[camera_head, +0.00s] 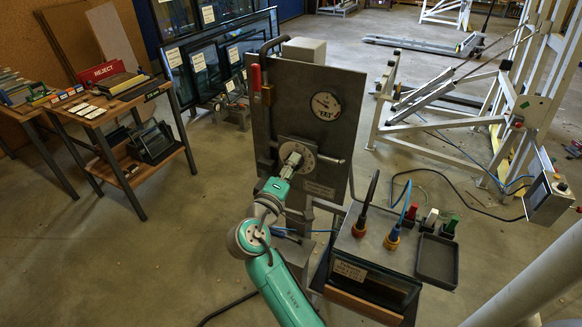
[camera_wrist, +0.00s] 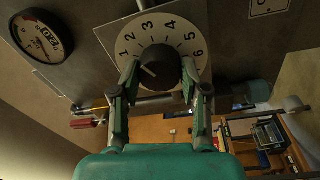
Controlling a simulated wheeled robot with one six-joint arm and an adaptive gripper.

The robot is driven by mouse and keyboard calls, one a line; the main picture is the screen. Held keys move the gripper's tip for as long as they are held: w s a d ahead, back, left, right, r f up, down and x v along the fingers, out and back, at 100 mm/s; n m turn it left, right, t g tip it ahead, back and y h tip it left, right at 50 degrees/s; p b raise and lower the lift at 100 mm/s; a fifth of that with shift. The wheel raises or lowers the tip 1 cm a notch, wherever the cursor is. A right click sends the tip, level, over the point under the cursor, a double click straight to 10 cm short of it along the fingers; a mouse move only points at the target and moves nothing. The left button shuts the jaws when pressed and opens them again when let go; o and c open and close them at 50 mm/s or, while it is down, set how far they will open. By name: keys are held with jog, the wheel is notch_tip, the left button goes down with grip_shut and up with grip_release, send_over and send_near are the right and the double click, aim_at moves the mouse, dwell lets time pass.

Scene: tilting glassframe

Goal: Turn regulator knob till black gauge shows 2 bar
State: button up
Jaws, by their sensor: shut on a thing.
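The round black regulator knob (camera_wrist: 163,62) sits in the middle of a pale dial plate (camera_wrist: 198,38) numbered 1 to 6. A short pale mark on the knob lies on its left side, nearest the low numbers. My gripper (camera_wrist: 160,78) has one finger on each side of the knob and is shut on it. In the head view my gripper (camera_head: 293,160) covers the knob against the dial (camera_head: 311,153). The black-rimmed gauge (camera_head: 325,106) is above and to the right there. It shows at upper left in the wrist view (camera_wrist: 42,36); its needle reading is too small to tell.
The dial and gauge are on an upright grey panel (camera_head: 290,98) with a red-handled lever (camera_head: 255,78) at its left. A box with coloured plugs (camera_head: 372,262) stands close at right. A wooden table (camera_head: 120,103) is at left. Open floor lies beyond.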

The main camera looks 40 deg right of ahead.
jog(key=shift+f, duration=0.1)
jog(key=o, duration=1.1)
jog(key=shift+o, duration=0.2)
jog(key=shift+a, duration=0.1)
jog(key=r+v, duration=0.1)
jog(key=v, duration=1)
jog(key=shift+s+a+f, duration=0.2)
jog(key=shift+a+f, duration=0.15)
jog(key=shift+f, duration=0.15)
jog(key=shift+f, duration=0.1)
